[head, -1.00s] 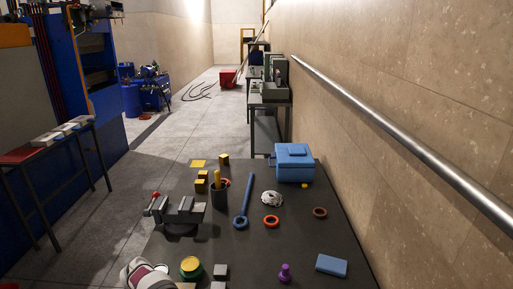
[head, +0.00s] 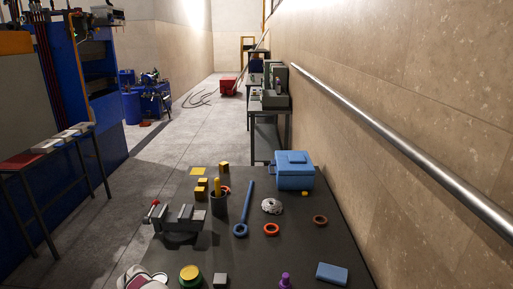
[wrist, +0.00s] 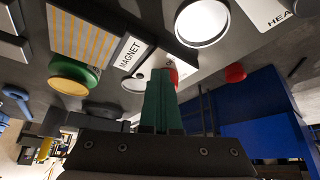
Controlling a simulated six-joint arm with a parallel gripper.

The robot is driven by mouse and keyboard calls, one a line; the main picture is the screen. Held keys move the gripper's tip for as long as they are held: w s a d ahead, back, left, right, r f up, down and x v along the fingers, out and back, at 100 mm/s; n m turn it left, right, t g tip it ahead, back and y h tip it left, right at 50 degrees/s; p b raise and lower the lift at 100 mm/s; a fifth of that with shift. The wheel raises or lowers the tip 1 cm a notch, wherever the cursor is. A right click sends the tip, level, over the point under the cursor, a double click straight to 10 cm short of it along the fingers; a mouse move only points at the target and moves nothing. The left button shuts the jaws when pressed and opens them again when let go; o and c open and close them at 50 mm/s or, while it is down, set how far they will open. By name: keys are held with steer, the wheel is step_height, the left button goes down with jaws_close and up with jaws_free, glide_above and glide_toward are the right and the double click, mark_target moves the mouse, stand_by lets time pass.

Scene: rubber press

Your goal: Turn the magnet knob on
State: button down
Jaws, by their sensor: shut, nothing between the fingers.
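In the wrist view my gripper (wrist: 162,92) is shut and empty, its green-sided fingers pointing up the picture. Its tip is just below and right of a white label reading MAGNET (wrist: 130,52). A round pale part (wrist: 134,80) sits below that label, left of the fingers and partly hidden by them. A small red part (wrist: 173,75) shows at the fingertips. I cannot tell which of these is the magnet knob, how it is turned, or whether the fingers touch it. My gripper is not in the head view.
In the wrist view, a bright white disc (wrist: 202,22), a label starting HEA (wrist: 283,10), a red round part (wrist: 236,73) and a green and yellow round thing (wrist: 72,76) are nearby. The head view shows a cluttered bench with a vise (head: 180,218) and a blue box (head: 293,170).

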steer(key=shift+s+a, duration=0.35)
steer(key=shift+a, duration=0.05)
steer(key=shift+s+a, duration=0.2)
steer(key=shift+a, duration=0.3)
stand_by(0.4)
steer(key=shift+s+r, duration=0.1)
steer(key=shift+s, duration=0.25)
step_height(320, 180, up, 6)
steer(key=shift+f, duration=0.1)
